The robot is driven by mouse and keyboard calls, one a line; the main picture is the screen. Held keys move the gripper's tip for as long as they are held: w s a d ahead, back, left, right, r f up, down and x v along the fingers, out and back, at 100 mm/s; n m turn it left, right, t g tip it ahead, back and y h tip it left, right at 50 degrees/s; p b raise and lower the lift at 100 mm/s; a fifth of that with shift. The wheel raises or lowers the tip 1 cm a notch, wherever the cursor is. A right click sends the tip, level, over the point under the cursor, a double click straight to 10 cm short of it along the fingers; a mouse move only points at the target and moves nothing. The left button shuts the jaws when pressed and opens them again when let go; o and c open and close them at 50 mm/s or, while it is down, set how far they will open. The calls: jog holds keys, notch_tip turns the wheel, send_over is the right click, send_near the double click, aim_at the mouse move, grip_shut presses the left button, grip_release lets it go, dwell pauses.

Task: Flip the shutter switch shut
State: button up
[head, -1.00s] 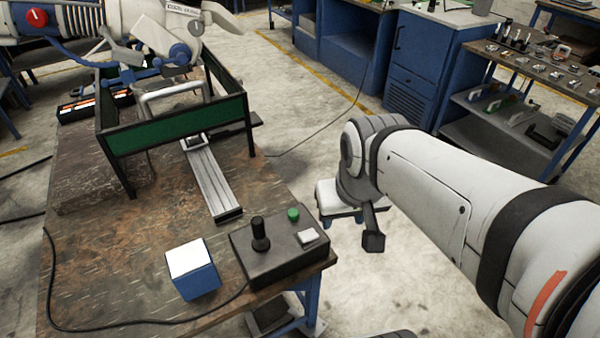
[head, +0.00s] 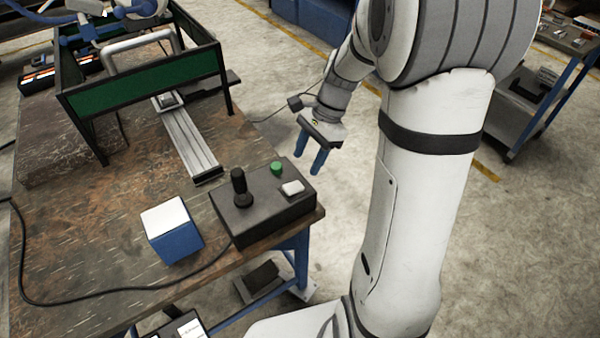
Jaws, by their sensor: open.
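A dark control box (head: 262,208) sits on the near right corner of the wooden table. It carries a black joystick (head: 240,187), a green button (head: 277,168) and a white rocker-like switch (head: 293,188). Which of these is the shutter switch is not labelled; the white one looks most like a switch, and its position is too small to tell. My gripper (head: 309,164) has two blue fingers, apart and empty, pointing down. In the picture it is just above and right of the control box, touching nothing.
A blue cube with a white top (head: 172,229) stands left of the control box. A grey rail (head: 186,137) runs back to a green-panelled frame (head: 150,80). A black cable (head: 120,291) crosses the table's front. Open floor (head: 340,210) lies right of the table.

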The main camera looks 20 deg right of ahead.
aim_at(296, 184)
jog(key=x, duration=0.6)
jog(key=shift+s+a+f, duration=0.1)
jog(key=shift+a+f, duration=0.05)
jog(key=shift+f, duration=0.25)
jog(key=shift+c, duration=0.4)
